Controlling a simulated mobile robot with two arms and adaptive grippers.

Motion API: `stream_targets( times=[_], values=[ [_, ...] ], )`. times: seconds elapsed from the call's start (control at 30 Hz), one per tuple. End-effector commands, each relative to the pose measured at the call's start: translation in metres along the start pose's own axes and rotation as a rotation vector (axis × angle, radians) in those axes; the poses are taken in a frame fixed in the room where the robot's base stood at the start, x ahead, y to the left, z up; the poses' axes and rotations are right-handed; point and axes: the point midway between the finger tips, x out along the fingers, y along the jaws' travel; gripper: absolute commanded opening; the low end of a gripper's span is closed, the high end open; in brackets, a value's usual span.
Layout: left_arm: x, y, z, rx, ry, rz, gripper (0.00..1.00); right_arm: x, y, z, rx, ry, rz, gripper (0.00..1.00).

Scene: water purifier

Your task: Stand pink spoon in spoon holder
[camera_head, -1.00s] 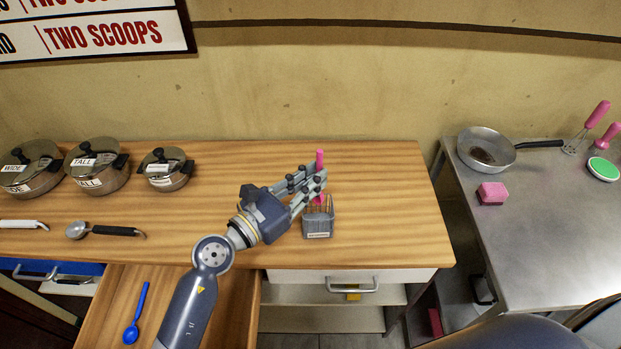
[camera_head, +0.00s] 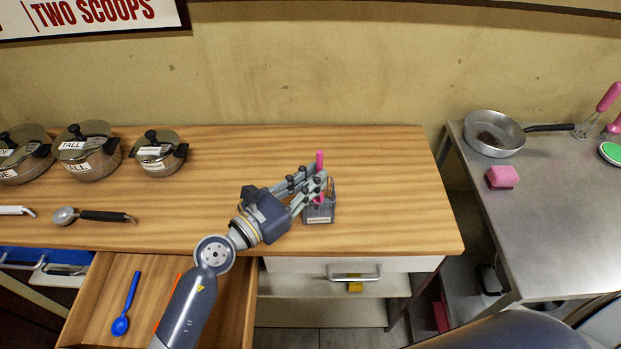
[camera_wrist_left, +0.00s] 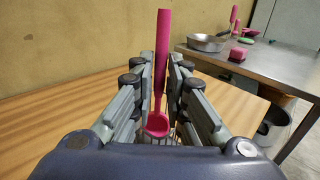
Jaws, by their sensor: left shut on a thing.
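The pink spoon (camera_head: 320,160) is upright, handle up and bowl down. My left gripper (camera_head: 318,182) is shut on its handle; the spoon (camera_wrist_left: 161,55) also stands between the fingers in the left wrist view, its bowl below them. The grey spoon holder (camera_head: 319,212) stands on the wooden counter, with some thin items in it. The spoon's bowl overlaps the holder's upper part in the head view; I cannot tell if it is inside or in front. In the wrist view the gripper mostly hides the holder. My right gripper is not in view.
Labelled pots (camera_head: 88,152) and a black-handled ladle (camera_head: 95,215) are on the counter's left. An open drawer with a blue spoon (camera_head: 126,305) is below. A metal table (camera_head: 560,220) with a pan (camera_head: 494,134) and pink sponge (camera_head: 502,177) is at right. The counter right of the holder is clear.

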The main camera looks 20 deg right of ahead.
Motion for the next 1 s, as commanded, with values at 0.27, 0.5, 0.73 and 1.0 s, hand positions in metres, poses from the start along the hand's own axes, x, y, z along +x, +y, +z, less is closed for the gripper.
stream_targets(
  times=[0.27,0.5,0.73,1.0],
  values=[
    [0.0,0.0,0.001,0.001,0.0,0.0,0.36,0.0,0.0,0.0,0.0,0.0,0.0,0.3],
    [0.0,0.0,0.001,0.001,0.0,0.0,0.37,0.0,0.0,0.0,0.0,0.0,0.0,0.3],
    [-0.011,0.001,-0.001,0.002,0.002,0.001,0.37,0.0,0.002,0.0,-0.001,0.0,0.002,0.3],
    [-0.066,0.0,-0.001,0.002,0.005,-0.001,0.37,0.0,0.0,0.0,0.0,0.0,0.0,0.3]
  ],
)
